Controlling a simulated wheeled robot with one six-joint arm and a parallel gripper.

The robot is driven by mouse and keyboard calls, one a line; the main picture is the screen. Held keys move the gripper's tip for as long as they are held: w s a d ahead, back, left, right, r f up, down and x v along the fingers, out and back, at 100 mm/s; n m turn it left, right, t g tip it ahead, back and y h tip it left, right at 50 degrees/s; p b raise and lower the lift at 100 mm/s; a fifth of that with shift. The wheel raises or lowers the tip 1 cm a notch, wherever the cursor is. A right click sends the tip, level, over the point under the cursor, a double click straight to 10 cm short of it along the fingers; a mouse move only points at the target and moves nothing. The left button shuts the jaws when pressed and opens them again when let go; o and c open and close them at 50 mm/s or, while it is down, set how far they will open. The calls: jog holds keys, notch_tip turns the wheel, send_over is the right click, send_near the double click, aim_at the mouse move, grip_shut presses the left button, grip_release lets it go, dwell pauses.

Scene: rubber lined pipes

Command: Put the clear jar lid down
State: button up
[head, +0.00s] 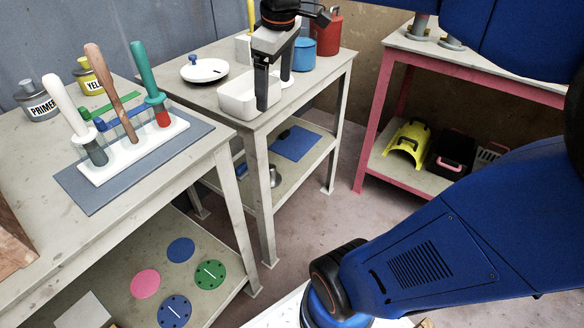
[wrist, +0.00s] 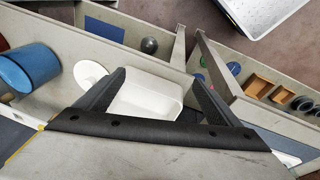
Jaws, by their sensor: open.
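My gripper (head: 274,93) points down over the middle table, with its two fingers spread apart and nothing seen between them. In the wrist view the gripper (wrist: 159,77) spans part of a white open tray (wrist: 145,98), which also shows in the head view (head: 238,101). A pale round disc (wrist: 90,74) lies beside the tray; in the head view a finger partly covers it (head: 291,77). A white round lid-like piece with a blue knob (head: 204,71) lies left of the gripper. I cannot make out for sure which piece is the clear jar lid.
A blue can (head: 301,47) and a red can (head: 328,32) stand at the middle table's back right. The left table holds a white rack (head: 130,152) with upright handled tools, and two labelled tins. A pink-framed table (head: 385,88) stands at right, with floor between.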

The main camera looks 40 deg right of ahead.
jog(key=s+a+f+m+t, duration=0.1)
jog(key=s+a+f+m, duration=0.1)
jog(key=s+f, duration=0.4)
jog(key=s+a+f+m+t, duration=0.1)
jog(key=s+a+f+m, duration=0.2)
jog(key=s+f, duration=0.4)
jog(key=shift+s+f+m, duration=0.2)
jog(key=shift+s+m, duration=0.4)
jog(key=shift+s, duration=0.05)
